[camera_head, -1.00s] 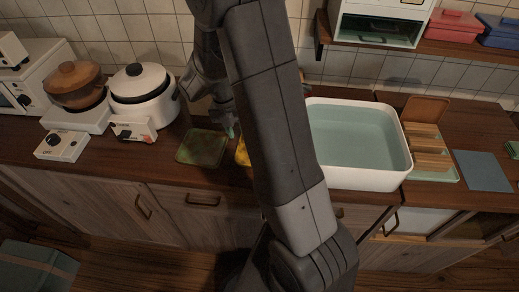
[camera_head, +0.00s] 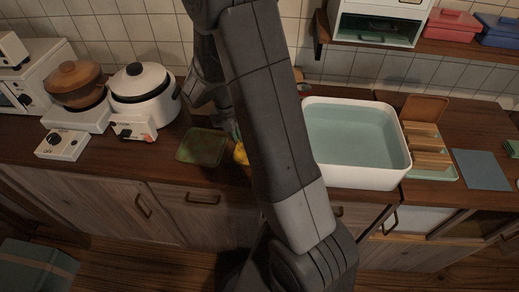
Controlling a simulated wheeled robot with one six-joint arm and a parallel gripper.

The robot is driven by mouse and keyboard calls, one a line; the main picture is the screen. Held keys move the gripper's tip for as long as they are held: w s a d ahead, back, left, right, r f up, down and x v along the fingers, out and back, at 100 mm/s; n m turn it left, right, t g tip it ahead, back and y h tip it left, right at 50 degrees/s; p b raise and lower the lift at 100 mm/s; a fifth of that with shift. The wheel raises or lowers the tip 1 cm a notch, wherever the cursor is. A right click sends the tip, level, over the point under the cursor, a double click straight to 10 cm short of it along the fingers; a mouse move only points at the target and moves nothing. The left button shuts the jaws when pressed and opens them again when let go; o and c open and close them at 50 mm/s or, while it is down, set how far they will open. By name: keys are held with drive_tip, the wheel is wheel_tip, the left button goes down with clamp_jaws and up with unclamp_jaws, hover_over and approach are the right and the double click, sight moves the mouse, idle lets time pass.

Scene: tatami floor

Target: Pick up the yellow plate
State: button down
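The yellow plate (camera_head: 240,154) is on the wooden counter (camera_head: 100,160), just left of my arm. Only a small yellow edge shows, and my arm hides the rest. My gripper (camera_head: 234,132) points down just above and behind that yellow edge. One greenish fingertip shows, and the arm link covers the other side of the gripper. I cannot tell whether it touches the plate or whether its fingers are open.
A dark green square mat or plate (camera_head: 201,147) lies left of the yellow edge. A white basin (camera_head: 398,178) stands to the right. A white rice cooker (camera_head: 146,97) and a brown pot (camera_head: 75,84) stand at the left. A shelf (camera_head: 380,50) overhangs the back right.

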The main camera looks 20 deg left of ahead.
drive_tip(key=shift+s+d+f, duration=0.1)
drive_tip(key=shift+d+f, duration=0.1)
drive_tip(key=shift+r, duration=0.1)
